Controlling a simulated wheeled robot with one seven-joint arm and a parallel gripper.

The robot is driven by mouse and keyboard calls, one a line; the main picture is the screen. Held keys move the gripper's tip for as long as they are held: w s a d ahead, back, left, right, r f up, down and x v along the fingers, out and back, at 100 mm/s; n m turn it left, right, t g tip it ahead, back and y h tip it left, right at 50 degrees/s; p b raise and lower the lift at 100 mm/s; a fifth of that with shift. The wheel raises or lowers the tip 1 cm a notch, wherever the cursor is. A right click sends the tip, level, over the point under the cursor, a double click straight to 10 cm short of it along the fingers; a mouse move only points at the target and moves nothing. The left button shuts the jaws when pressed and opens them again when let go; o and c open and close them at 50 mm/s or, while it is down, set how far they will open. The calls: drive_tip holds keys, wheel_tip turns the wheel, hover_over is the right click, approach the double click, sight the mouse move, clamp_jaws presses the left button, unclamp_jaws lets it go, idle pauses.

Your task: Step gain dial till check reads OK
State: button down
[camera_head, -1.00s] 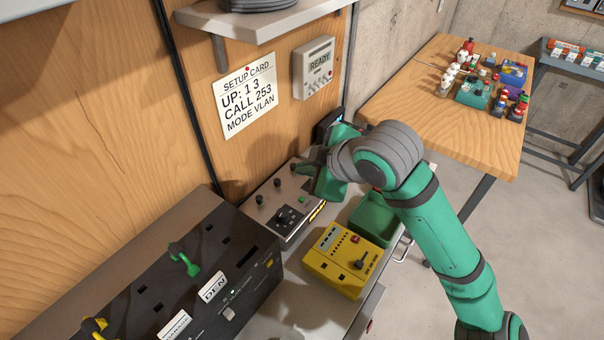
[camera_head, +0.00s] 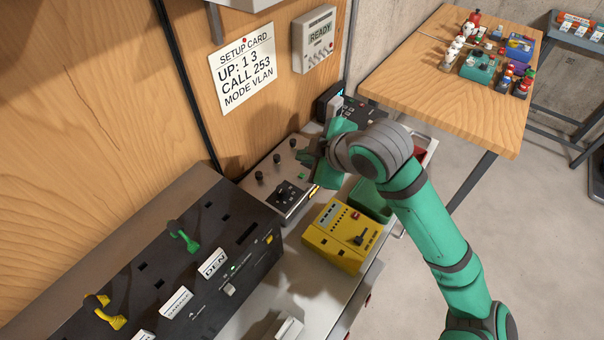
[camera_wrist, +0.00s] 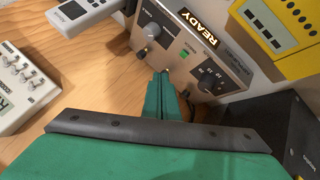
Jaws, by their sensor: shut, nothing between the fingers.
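I cannot read a gain label on any knob. My gripper (camera_head: 308,153) is over the panel's far right part. In the wrist view, my gripper (camera_wrist: 161,76) has its fingertips together, near the panel edge below the green button. Contact cannot be told.
A yellow box (camera_head: 338,240) and a green bin (camera_head: 371,200) sit right of the panel. A black unit (camera_head: 205,240) with green and yellow levers is at left. A setup card (camera_head: 243,68) and a READY wall box (camera_head: 316,40) hang behind. A wooden table (camera_head: 430,75) is far right.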

drive_tip(key=shift+f, duration=1.95)
drive_tip(key=shift+f, duration=0.1)
idle(0.5)
drive_tip(key=shift+f, duration=0.3)
drive_tip(key=shift+f, duration=0.35)
idle(0.6)
drive_tip(key=shift+a, duration=0.1)
drive_tip(key=shift+r, duration=0.75)
drive_tip(key=shift+r, duration=2.55)
